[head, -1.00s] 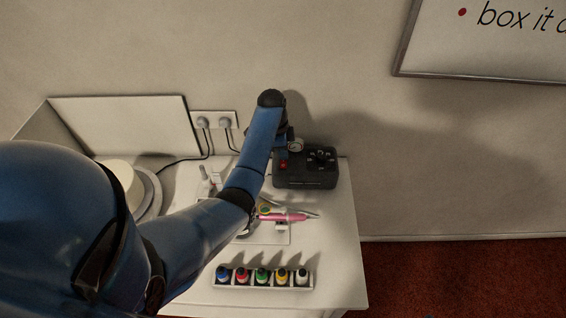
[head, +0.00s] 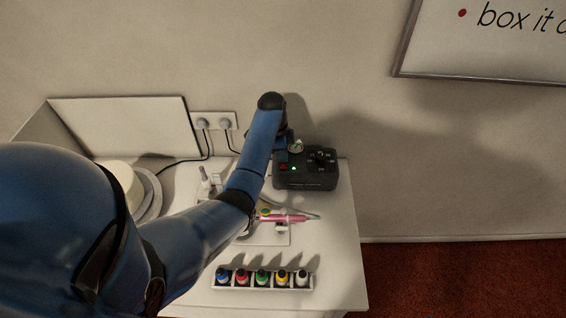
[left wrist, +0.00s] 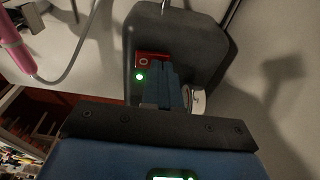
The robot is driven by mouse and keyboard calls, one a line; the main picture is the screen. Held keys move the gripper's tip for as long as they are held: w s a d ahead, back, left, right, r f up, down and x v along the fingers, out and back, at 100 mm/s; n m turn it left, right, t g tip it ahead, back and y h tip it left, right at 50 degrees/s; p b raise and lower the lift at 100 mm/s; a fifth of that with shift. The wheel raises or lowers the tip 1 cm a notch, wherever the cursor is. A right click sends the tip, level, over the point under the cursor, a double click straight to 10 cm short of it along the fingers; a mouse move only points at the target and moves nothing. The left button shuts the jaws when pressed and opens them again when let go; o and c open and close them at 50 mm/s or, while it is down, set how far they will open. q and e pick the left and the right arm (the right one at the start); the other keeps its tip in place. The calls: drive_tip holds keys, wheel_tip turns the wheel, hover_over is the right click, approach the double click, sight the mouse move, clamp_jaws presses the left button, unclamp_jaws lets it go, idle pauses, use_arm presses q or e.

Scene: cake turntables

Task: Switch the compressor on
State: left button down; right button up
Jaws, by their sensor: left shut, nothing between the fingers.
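The compressor (head: 318,181) is a dark box at the back right of the table. A small green light (head: 294,168) glows on it, beside a red switch (head: 283,167). In the left wrist view the compressor (left wrist: 200,38) fills the upper middle, with its red switch (left wrist: 148,57) and green light (left wrist: 140,76). My left gripper (left wrist: 162,68) is shut and empty, its blue fingertips at the red switch and partly covering it. I cannot tell whether they touch it. In the head view my left arm hides most of this gripper. My right gripper is not in view.
A pink airbrush (head: 290,217) with a hose lies in front of the compressor; a rack of several colour bottles (head: 262,287) stands nearer. A white cake (head: 122,183) on a turntable is at the left. A wall socket (head: 228,120) is behind. The table's right side is clear.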

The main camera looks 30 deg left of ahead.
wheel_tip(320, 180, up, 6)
drive_tip(key=p, duration=0.6)
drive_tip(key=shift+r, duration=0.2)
idle(0.3)
